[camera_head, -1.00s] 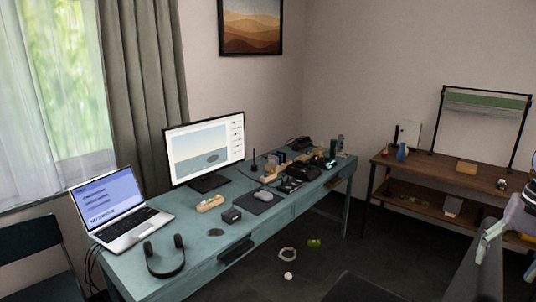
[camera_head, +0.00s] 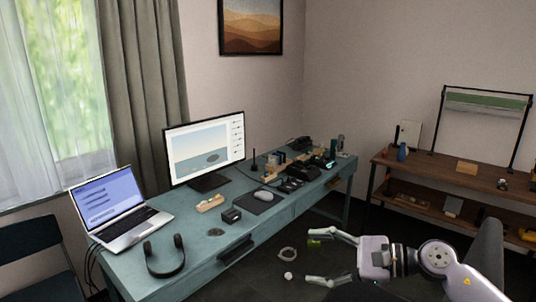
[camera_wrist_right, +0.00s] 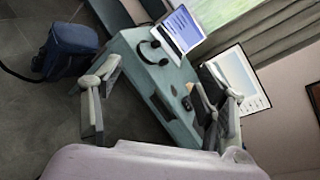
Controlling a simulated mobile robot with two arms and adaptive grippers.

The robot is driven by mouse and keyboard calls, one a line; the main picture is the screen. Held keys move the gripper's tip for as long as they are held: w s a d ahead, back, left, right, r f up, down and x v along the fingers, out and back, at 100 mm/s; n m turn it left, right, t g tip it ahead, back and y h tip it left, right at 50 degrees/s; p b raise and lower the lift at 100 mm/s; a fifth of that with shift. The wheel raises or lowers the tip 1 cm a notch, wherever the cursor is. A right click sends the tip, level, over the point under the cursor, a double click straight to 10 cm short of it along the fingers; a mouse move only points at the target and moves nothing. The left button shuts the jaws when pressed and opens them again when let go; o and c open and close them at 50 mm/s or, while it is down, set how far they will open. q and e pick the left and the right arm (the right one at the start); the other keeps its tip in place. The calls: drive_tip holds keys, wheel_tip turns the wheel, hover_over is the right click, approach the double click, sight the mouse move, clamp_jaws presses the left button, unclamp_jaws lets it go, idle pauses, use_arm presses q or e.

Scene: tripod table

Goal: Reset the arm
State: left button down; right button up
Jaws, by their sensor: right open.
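My right gripper (camera_head: 318,258) reaches in from the lower right of the head view, above the dark floor in front of the desk. Its two pale fingers are spread wide with nothing between them. In the right wrist view the fingers (camera_wrist_right: 148,85) stand apart on either side of the teal desk, which is some way beyond. My left gripper is not in view.
The teal desk (camera_head: 200,262) carries a laptop (camera_head: 110,210), headphones (camera_head: 165,258), a monitor (camera_head: 205,150) and several small items. A wooden shelf unit (camera_head: 435,168) stands at right. A blue bag (camera_wrist_right: 70,50) lies on the floor. A small white ball (camera_head: 288,275) is near my gripper.

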drive_tip(key=a+r+m+t+y, duration=0.3)
drive_tip(key=a+r+m+t, duration=0.15)
drive_tip(key=m, duration=0.45)
drive_tip(key=d+f+m+t+h, duration=0.3)
drive_tip(key=d+m+t+h, duration=0.25)
drive_tip(key=m, duration=0.75)
drive_tip(key=d+f+m+t+h, duration=0.4)
drive_tip(key=m+h, duration=0.3)
drive_tip(key=m, duration=0.5)
drive_tip(key=s+d+f+m+g+h, duration=0.3)
drive_tip(key=s+f+m, duration=0.2)
drive_tip(key=f+m, duration=0.15)
drive_tip(key=s+d+f+m+g+h, duration=0.3)
drive_tip(key=s+f+m+g, duration=0.15)
drive_tip(key=f+m, duration=0.2)
drive_tip(key=s+a+f+m+g+y, duration=0.1)
drive_tip(key=s+f+m+g, duration=0.4)
drive_tip(key=s, duration=0.6)
drive_tip(key=s+f+m+g, duration=0.35)
drive_tip(key=s+f, duration=0.45)
drive_tip(key=s, duration=0.3)
wheel_tip(320, 180, down, 27)
drive_tip(key=s+g, duration=0.1)
drive_tip(key=s, duration=0.1)
drive_tip(key=s+d+f+n+g, duration=0.1)
drive_tip(key=s+d+f, duration=0.1)
drive_tip(key=s+f, duration=1.2)
drive_tip(key=shift+s+d+f+g, duration=0.2)
drive_tip(key=shift+s+d+g, duration=0.1)
drive_tip(key=shift+s, duration=0.55)
